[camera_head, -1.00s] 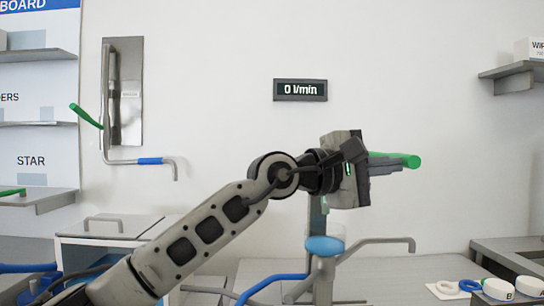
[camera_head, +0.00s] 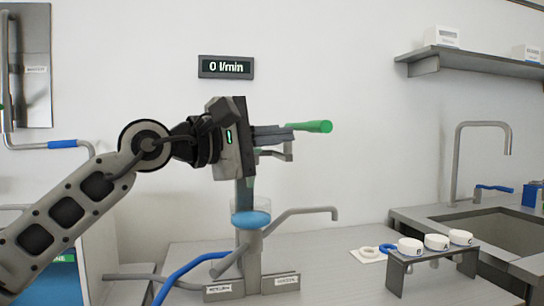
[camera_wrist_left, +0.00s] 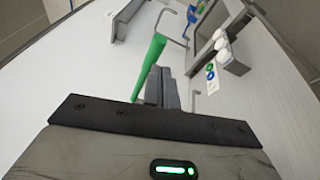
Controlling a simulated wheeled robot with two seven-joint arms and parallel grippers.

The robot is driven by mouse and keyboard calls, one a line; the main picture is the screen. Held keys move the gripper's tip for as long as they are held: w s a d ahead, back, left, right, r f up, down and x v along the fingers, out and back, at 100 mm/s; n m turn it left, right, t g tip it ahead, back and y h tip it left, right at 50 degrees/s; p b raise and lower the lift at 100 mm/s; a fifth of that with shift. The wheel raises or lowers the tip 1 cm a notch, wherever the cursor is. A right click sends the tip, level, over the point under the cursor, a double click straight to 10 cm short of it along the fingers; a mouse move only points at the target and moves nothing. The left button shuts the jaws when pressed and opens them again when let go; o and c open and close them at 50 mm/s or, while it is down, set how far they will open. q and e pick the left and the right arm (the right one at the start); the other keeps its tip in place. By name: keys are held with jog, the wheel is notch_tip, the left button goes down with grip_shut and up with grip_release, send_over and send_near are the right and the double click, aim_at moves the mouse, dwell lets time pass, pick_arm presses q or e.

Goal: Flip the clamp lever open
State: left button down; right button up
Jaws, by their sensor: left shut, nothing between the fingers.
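The green lever (camera_head: 310,127) points right at the upper part of the filling stand (camera_head: 248,265), and its inner end is hidden behind my left gripper (camera_head: 285,134). The fingers are shut with nothing between them and lie close alongside the lever. In the left wrist view, the green lever (camera_wrist_left: 150,62) slants up just left of the shut fingertips (camera_wrist_left: 168,72). I cannot tell whether they touch. A small grey bracket (camera_head: 287,153) shows just below the fingers. My right gripper is not in view.
A blue-topped cup (camera_head: 251,219) sits on the stand below my gripper, with a grey pipe (camera_head: 310,211) reaching right. A blue hose (camera_head: 185,272) runs at front left. A rack (camera_head: 398,267) with white-capped tubes stands right, before the sink (camera_head: 500,225). The display (camera_head: 226,66) reads 0 l/min.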

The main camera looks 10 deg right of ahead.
pick_arm(q)
jog(key=s+b, duration=0.2)
jog(key=s, duration=0.6)
jog(key=shift+s+a+f, duration=0.25)
jog(key=shift+s+a, duration=0.05)
jog(key=shift+a, duration=0.1)
